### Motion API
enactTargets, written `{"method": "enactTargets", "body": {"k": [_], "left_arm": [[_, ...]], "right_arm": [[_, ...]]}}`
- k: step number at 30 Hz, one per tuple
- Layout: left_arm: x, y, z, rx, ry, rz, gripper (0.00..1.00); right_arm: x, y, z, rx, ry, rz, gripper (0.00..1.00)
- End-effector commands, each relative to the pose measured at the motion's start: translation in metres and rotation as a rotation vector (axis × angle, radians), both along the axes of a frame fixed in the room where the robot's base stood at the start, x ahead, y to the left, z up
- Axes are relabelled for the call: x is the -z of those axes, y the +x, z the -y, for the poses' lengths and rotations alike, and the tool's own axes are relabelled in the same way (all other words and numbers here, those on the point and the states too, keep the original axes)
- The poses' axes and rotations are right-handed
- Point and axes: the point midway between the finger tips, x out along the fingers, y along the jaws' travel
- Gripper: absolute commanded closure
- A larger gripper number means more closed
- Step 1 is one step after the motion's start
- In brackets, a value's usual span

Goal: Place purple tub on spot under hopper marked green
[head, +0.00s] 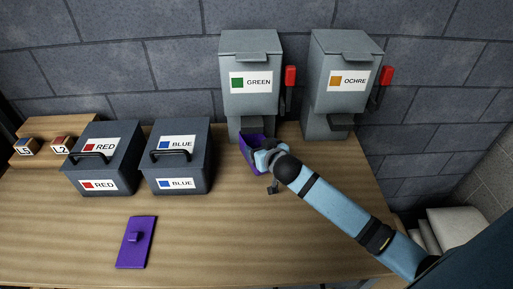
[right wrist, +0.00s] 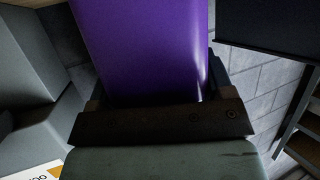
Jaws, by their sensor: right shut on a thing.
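The purple tub (head: 247,147) is at the foot of the grey hopper marked GREEN (head: 251,101), just in front of its spout. In the head view it looks tilted. My right gripper (head: 263,153) is shut on the tub from its right side and hides part of it. In the right wrist view the tub (right wrist: 145,50) fills the middle, between the fingers. The spot under the hopper is hidden by the tub and gripper, and I cannot tell whether the tub touches the table. My left gripper is not in view.
A hopper marked OCHRE (head: 341,95) stands to the right. Dark boxes marked RED (head: 120,160) and BLUE (head: 196,160) stand left. A purple lid (head: 137,252) lies at the front. Small blocks (head: 26,146) sit on a wooden step. The table's front middle (head: 240,240) is clear.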

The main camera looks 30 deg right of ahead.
Motion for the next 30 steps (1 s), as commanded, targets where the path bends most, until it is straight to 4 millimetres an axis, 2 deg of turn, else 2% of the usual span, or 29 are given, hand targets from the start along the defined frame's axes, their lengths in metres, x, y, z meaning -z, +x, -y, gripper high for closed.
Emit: {"method": "enactTargets", "body": {"k": [2, 9, 12, 15, 28, 29, 30], "left_arm": [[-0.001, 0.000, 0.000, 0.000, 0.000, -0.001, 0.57], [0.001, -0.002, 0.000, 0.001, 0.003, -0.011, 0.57], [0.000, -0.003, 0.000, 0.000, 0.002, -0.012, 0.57], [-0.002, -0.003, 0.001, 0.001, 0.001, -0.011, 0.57], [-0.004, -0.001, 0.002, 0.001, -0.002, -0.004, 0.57], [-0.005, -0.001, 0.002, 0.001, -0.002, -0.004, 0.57], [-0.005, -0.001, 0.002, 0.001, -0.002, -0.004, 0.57]], "right_arm": [[-0.001, 0.014, 0.001, -0.001, -0.002, 0.001, 0.53], [-0.001, 0.036, 0.002, 0.001, -0.001, 0.001, 0.53], [0.019, 0.033, 0.002, 0.001, -0.001, -0.005, 0.53], [0.031, 0.033, 0.002, 0.001, 0.000, -0.003, 0.53], [0.040, 0.033, 0.001, 0.000, 0.001, -0.001, 0.53], [0.038, 0.033, 0.002, 0.000, 0.001, 0.000, 0.19], [0.038, 0.033, 0.002, 0.000, 0.000, 0.000, 0.10]]}}
